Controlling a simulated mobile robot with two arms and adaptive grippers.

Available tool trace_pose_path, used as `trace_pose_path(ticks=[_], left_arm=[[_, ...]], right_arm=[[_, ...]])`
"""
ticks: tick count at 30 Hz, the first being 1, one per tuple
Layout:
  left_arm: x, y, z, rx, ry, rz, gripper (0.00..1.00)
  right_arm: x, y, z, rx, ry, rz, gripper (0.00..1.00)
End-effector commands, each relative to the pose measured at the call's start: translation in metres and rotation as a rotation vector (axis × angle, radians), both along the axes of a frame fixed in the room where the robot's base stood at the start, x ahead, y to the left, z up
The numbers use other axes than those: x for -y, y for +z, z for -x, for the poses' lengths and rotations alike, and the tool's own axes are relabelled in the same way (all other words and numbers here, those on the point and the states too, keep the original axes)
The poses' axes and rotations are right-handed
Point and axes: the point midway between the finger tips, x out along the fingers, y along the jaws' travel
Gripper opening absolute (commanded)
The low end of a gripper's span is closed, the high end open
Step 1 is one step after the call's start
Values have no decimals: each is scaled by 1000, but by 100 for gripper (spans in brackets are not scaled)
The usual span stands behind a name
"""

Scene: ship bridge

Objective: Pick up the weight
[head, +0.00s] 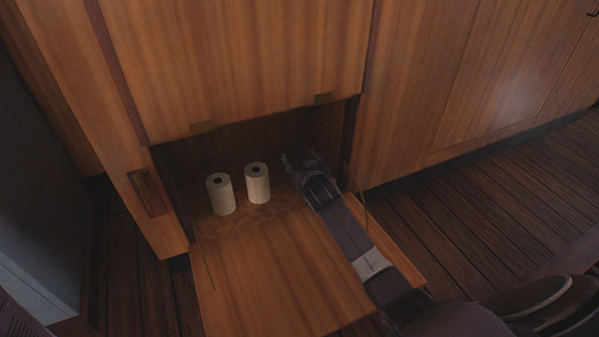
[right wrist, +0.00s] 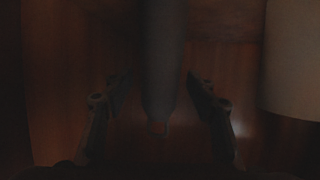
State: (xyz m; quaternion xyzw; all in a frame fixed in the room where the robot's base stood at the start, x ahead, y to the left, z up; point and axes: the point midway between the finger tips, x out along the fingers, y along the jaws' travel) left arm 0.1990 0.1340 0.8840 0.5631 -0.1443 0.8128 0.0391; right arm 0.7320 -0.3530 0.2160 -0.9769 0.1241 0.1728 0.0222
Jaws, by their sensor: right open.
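My right gripper (head: 292,160) reaches into the low open cabinet, to the right of two white paper rolls. In the right wrist view its two fingers (right wrist: 160,112) are apart. In the head view no weight shows; the gripper and shadow cover that part of the cabinet. My left gripper is out of view.
The left paper roll (head: 221,194) and right paper roll (head: 257,183) stand upright in the cabinet. A pale roll (right wrist: 291,60) shows close at the wrist view's right edge. The cabinet's lowered door (head: 265,275) lies under my right arm. Open plank floor (head: 480,195) is at right.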

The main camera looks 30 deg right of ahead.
Motion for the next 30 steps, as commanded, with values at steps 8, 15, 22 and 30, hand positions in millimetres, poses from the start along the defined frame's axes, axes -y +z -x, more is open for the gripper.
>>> trace_pose_path(ticks=[8,15,22,30], left_arm=[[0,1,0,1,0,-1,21],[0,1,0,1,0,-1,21],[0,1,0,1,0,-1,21],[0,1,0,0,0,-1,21]], right_arm=[[0,1,0,0,0,0,41],[0,0,0,-1,0,0,15],[0,0,0,-1,-1,0,0],[0,8,-2,15,2,3,0]])
